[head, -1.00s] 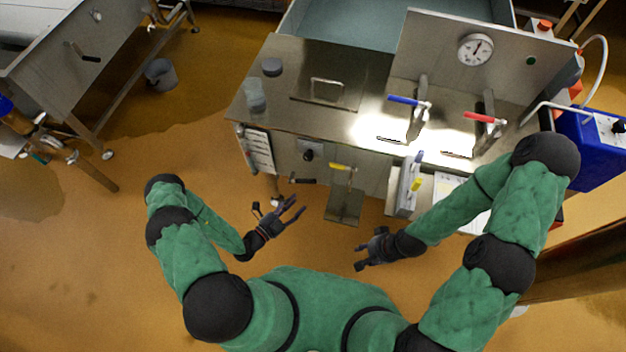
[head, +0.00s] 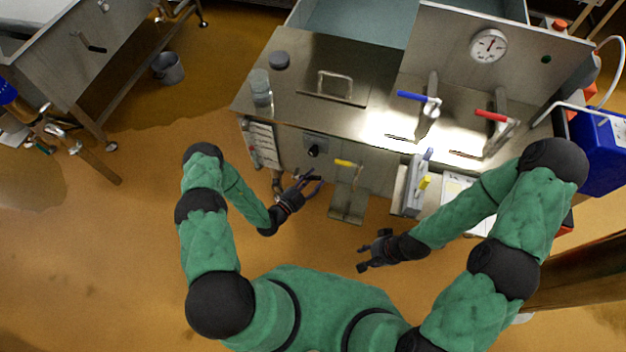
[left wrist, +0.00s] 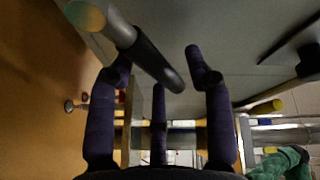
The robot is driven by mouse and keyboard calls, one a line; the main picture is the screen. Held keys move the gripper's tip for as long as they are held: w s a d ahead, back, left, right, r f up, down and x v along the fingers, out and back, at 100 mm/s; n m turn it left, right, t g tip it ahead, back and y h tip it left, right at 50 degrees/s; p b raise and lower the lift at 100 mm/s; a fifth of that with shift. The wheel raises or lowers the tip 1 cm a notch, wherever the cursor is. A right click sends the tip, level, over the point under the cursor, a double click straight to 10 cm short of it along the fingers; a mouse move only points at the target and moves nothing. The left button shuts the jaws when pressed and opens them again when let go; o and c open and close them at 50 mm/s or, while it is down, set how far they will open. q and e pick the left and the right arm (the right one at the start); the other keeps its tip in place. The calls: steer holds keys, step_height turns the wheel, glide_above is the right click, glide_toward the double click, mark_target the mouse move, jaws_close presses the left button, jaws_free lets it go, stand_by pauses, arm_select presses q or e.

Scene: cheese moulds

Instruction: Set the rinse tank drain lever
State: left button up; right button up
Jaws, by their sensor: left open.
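A lever with a black grip (left wrist: 152,58) and a round metal end crosses the upper middle of the left wrist view, in front of the tank's grey front. My left gripper (head: 313,181) is open at the tank's front, below the black knob. In the left wrist view its fingers (left wrist: 158,72) stand on either side of the black grip; I cannot tell whether they touch it. In the head view the gripper hides most of this lever. My right gripper (head: 366,257) is empty, its fingers apart, low in front of the bench.
A yellow-handled lever (head: 348,163) is right of my left gripper. A blue lever (head: 416,97) and a red lever (head: 490,115) stand above the bench top (head: 300,103).

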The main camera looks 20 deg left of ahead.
arm_select(q)
steer(key=shift+w+d, duration=0.1)
steer(key=shift+w, duration=0.1)
jaws_close()
steer(key=shift+d+f+m+g+p, duration=0.15)
steer(key=shift+f+m+g+p, duration=0.1)
steer(key=shift+f+m+p, duration=0.25)
steer(key=shift+d+f+m+g+p, duration=0.15)
steer(key=shift+m+g+p, duration=0.15)
steer(key=shift+m, duration=0.3)
steer(key=shift+f+m+g+y+p, duration=0.4)
steer(key=shift+f+m+y, duration=0.3)
steer(key=shift+f+m, duration=0.5)
jaws_free()
